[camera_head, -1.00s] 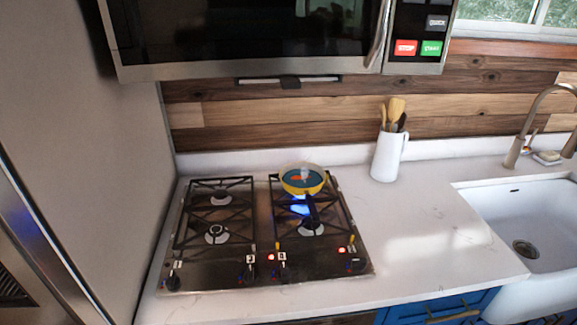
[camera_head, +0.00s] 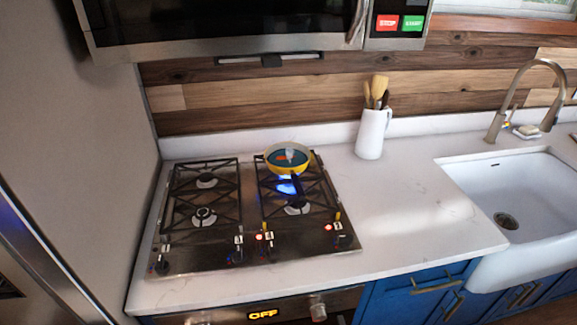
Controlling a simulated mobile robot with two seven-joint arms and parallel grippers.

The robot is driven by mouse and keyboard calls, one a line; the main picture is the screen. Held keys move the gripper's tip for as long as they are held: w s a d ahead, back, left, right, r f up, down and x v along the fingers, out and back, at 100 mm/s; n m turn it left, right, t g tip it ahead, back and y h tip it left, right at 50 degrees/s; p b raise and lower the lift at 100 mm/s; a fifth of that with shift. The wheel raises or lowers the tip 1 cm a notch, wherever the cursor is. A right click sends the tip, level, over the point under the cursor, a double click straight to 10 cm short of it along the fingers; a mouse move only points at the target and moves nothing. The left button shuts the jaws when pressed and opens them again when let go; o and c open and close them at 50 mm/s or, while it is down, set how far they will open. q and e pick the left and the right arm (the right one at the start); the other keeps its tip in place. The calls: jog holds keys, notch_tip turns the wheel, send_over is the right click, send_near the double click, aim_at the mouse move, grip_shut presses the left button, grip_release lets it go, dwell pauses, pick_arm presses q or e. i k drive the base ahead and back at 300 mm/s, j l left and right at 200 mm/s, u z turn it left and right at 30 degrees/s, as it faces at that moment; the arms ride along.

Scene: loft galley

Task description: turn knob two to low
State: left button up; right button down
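The gas stove (camera_head: 195,255) is set in the white counter, with a row of small knobs along its front edge. The leftmost knob (camera_head: 161,265) is at the far left. Another knob (camera_head: 237,254) and a knob beside a red light (camera_head: 265,249) sit near the middle. The right knob (camera_head: 343,240) also has a red light beside it. The small labels are too small to read surely, so I cannot tell which is knob two. A yellow pan (camera_head: 288,158) stands on the back right burner, with blue flame below it. Neither gripper is in view.
A white utensil jug (camera_head: 371,133) stands right of the stove, and the sink (camera_head: 520,185) with its faucet is farther right. The counter (camera_head: 420,215) between them is clear. A microwave (camera_head: 220,50) hangs above. An oven panel reading OFF (camera_head: 262,315) is below.

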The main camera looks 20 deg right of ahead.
aim_at(344, 240)
jog(key=k+l+z, duration=0.1)
jog(key=k+z, duration=0.25)
jog(key=k+l+z, duration=0.1)
jog(key=z, duration=0.25)
